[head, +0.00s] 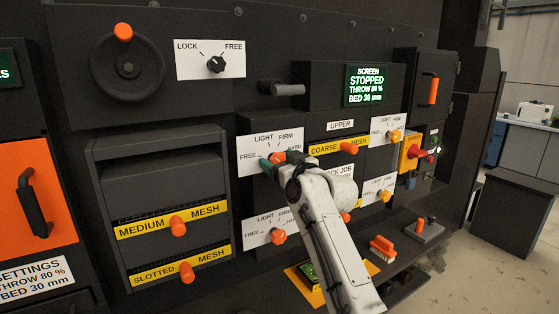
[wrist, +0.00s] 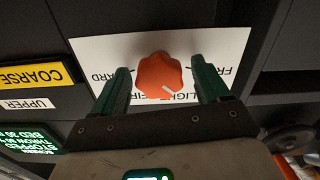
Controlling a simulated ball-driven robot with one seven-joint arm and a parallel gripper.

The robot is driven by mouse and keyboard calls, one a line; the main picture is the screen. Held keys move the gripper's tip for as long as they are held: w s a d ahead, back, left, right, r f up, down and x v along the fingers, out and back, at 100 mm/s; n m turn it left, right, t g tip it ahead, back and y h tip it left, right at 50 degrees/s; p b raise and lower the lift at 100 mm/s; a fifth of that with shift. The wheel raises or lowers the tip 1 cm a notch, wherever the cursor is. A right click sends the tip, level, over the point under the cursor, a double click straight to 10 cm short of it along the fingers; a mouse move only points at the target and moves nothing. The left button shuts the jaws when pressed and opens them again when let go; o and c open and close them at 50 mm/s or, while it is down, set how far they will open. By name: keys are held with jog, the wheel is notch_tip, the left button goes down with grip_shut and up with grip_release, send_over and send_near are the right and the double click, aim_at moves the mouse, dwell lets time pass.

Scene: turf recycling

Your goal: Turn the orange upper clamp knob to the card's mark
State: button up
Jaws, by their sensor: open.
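The orange upper clamp knob (head: 277,158) sits on a white card (head: 253,146) reading FREE, LIGHT, FIRM, HARD, in the middle of the dark panel. In the wrist view the knob (wrist: 158,74) is near the centre, with the card (wrist: 88,48) behind it upside down. A short white line on the knob points down and right there, towards the card's printed words. My gripper (head: 272,164) is open at the knob; in the wrist view its green fingers (wrist: 160,80) stand on either side, with visible gaps.
A similar card with an orange knob (head: 278,237) is below. Two cards with yellow knobs (head: 395,136) are to the right. The screen (head: 368,85) reads STOPPED. A grey handle (head: 281,88) sticks out above. A brush (head: 382,248) lies on the shelf below.

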jog(key=shift+c, duration=0.3)
jog(key=c, duration=0.9)
